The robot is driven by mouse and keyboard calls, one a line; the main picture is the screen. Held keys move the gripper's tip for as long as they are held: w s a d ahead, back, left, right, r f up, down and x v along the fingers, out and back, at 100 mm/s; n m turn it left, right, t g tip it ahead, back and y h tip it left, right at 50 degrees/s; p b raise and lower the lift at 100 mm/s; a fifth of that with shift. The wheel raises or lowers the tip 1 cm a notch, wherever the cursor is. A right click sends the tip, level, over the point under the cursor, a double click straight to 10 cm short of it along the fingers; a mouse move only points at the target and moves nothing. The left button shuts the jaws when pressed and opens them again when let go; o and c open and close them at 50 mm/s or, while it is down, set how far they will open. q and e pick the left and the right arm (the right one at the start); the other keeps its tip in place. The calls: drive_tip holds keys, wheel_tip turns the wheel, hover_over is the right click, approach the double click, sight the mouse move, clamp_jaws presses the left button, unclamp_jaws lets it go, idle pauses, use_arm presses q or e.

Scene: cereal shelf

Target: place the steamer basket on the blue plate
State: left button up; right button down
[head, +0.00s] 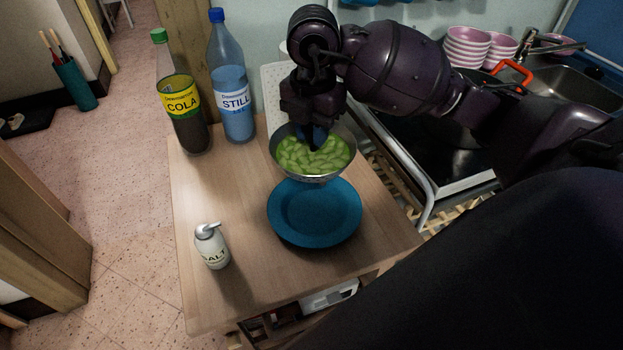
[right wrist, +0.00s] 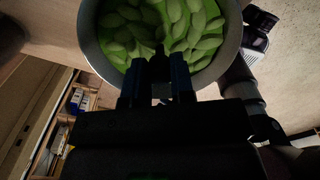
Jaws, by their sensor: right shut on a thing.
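The steamer basket (head: 314,160) is a round metal bowl filled with green pods. In the head view it is above the far part of the blue plate (head: 315,213), overlapping its far rim in the picture. My right gripper (head: 314,140) reaches down from above and is shut on the basket; its dark fingers hide part of the contents. The right wrist view shows the fingers (right wrist: 157,85) at the basket's edge, with the basket (right wrist: 232,45) beyond them. The plate lies flat and empty on the wooden table. My left gripper is not in view.
A cola bottle (head: 184,105) and a still-water bottle (head: 232,85) stand at the back left of the wooden table (head: 235,190). A salt shaker (head: 211,246) stands at the front left. A stove (head: 440,150) and sink (head: 570,80) are to the right.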

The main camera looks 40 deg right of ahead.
sight(313, 156)
wheel_tip(313, 156, down, 8)
drive_tip(key=shift+r+b, duration=0.25)
drive_tip(key=shift+b, duration=0.2)
drive_tip(key=shift+f, duration=0.6)
wheel_tip(313, 156, down, 4)
drive_tip(key=shift+r+b, duration=0.2)
drive_tip(key=shift+b, duration=0.15)
drive_tip(key=shift+f, duration=0.35)
drive_tip(key=c, duration=1)
unclamp_jaws()
